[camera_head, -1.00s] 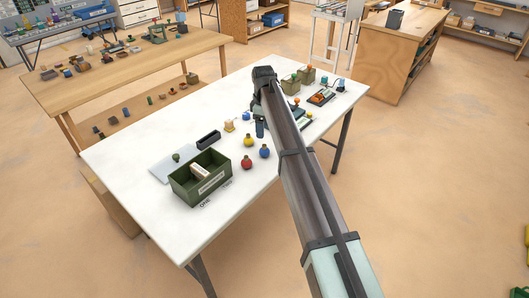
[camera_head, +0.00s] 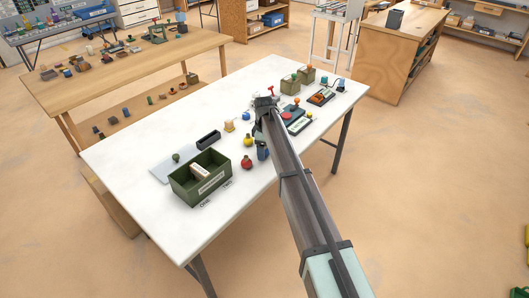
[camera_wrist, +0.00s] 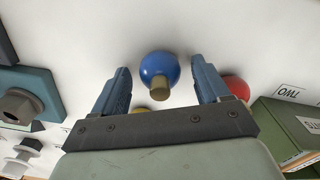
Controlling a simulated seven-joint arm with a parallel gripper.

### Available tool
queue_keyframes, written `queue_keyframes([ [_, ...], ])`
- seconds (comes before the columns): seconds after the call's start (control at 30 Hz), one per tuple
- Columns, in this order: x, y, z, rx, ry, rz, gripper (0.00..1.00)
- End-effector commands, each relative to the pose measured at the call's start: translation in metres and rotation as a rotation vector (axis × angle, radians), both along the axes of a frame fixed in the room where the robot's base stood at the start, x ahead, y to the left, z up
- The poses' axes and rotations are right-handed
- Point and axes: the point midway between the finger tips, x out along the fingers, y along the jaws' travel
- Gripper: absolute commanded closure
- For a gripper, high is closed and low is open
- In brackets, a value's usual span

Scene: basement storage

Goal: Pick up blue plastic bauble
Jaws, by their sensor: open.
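The blue bauble (camera_wrist: 159,66) is a round ball with a gold cap (camera_wrist: 160,87), on the white tabletop in the wrist view. My gripper (camera_head: 262,154) is open, with its two blue fingers on either side of the bauble in the wrist view. Gaps show between the ball and both fingers. Whether the fingertips are level with the ball I cannot tell. In the head view my gripper hides the blue bauble.
A red bauble (camera_head: 246,162) and a yellow bauble (camera_head: 248,139) stand close by; the red one is beside a finger in the wrist view (camera_wrist: 238,87). A green crate (camera_head: 186,189) and a small dark tray (camera_head: 208,141) are to the left. Several items stand behind.

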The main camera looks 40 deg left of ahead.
Motion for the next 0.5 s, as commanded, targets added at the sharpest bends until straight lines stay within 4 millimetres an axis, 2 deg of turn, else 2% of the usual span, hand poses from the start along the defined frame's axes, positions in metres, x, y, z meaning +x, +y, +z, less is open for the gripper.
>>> queue_keyframes([
  [0.23,0.0001,0.0001,-0.003,0.0,-0.001,0.0,0.25],
  [0.5,0.0001,0.0001,-0.0029,0.0,-0.001,0.0,0.5],
])
